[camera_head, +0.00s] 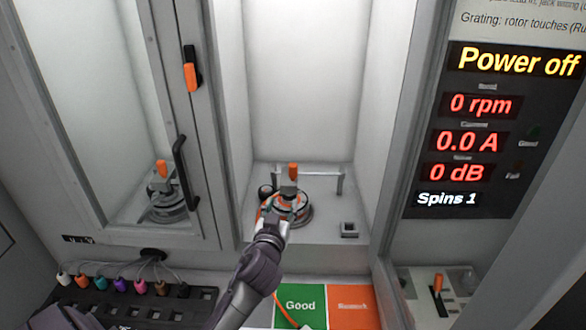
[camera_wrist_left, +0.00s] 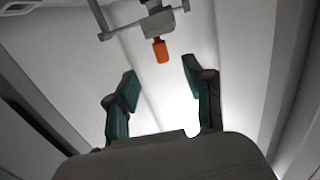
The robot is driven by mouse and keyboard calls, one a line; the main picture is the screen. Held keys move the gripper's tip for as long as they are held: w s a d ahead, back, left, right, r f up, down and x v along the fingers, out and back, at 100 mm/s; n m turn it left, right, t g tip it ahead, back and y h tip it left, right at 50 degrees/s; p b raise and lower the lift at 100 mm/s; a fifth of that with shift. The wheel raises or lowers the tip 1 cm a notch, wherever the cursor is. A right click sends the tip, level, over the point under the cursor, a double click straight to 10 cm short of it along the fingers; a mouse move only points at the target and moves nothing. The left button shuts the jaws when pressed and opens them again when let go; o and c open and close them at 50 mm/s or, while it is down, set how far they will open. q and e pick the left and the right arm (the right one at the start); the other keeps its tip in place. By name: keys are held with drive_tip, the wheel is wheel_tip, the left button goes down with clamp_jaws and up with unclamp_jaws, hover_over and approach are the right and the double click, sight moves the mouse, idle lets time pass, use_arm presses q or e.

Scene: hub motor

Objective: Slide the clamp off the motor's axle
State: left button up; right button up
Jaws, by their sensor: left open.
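The hub motor (camera_head: 302,212), a round grey unit with orange parts, sits on the floor of the test bay. A grey clamp with an orange handle (camera_head: 292,170) stands on top of it at the axle. My left gripper (camera_head: 284,208) is in front of the motor and hides part of it. In the left wrist view the orange handle (camera_wrist_left: 161,52) and the clamp's grey body (camera_wrist_left: 157,20) lie ahead of the fingertips. The left gripper (camera_wrist_left: 161,70) is open and empty, its fingers on either side of the handle's line, apart from it. My right gripper is not in view.
A grey bracket (camera_head: 338,180) stands behind the motor. A framed panel with a black handle (camera_head: 180,172) is at left; a similar motor shows in it, possibly a reflection. The display (camera_head: 480,120) reads Power off, 0 rpm.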

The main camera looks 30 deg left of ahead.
sight(292, 171)
use_arm(q)
drive_tip(key=shift+t, duration=0.4)
drive_tip(key=x, duration=0.5)
drive_tip(key=r+p+x, duration=0.1)
drive_tip(key=x, duration=0.4)
drive_tip(key=p+x, duration=0.1)
drive_tip(key=x, duration=0.4)
drive_tip(key=shift+r, duration=0.3)
drive_tip(key=shift+c, duration=0.4)
clamp_jaws()
drive_tip(key=shift+d, duration=0.1)
